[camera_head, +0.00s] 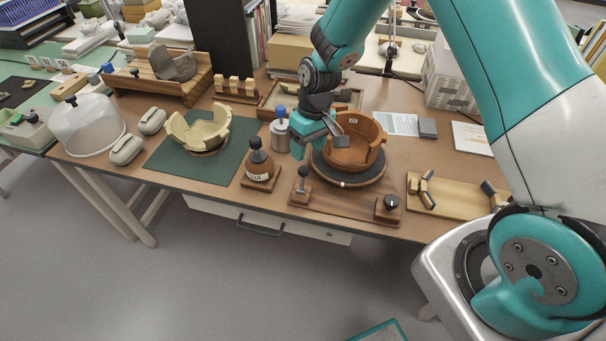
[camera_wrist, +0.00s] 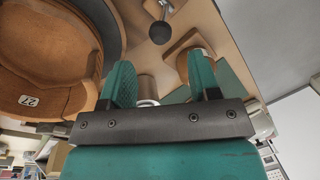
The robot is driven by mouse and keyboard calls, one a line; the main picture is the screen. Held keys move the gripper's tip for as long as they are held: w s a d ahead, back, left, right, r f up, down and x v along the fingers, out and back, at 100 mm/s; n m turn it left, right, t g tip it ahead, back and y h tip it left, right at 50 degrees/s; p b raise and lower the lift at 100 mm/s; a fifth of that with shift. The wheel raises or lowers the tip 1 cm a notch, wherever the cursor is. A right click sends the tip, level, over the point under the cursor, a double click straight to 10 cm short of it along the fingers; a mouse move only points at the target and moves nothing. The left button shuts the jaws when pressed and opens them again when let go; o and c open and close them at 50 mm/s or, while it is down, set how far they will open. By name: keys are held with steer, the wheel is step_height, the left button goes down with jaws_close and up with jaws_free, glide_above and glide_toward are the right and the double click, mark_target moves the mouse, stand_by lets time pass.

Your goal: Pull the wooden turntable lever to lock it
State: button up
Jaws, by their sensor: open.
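The round dark turntable (camera_head: 350,178) sits on a wooden base and carries a reddish-brown broken bowl (camera_head: 358,150). At the base's left end a lever with a dark ball top (camera_head: 304,172) stands roughly upright on a small wooden block. It also shows in the wrist view (camera_wrist: 163,31), beyond my fingertips. My gripper (camera_head: 304,146) is open and empty above and behind the lever, just left of the bowl; its teal fingers spread apart in the wrist view (camera_wrist: 162,80). Nothing touches the lever. The bowl (camera_wrist: 45,97) and turntable rim (camera_wrist: 103,22) fill the wrist view's left side.
A black knob (camera_head: 390,203) is on the base's right end. A brown glue bottle (camera_head: 259,165) and a metal can with a blue top (camera_head: 280,133) stand close left of my gripper. A cream bowl (camera_head: 205,131) lies on a green mat (camera_head: 167,165). A wooden tray (camera_head: 450,203) is at right.

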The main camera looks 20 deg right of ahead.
mark_target(303, 177)
steer(key=f, duration=0.3)
steer(key=a+f, duration=0.1)
steer(key=f, duration=0.2)
steer(key=f+p, duration=0.1)
steer(key=f, duration=0.3)
steer(key=shift+s+a, duration=0.25)
steer(key=shift+s, duration=0.05)
steer(key=shift+r, duration=0.1)
steer(key=shift+c, duration=0.4)
jaws_close()
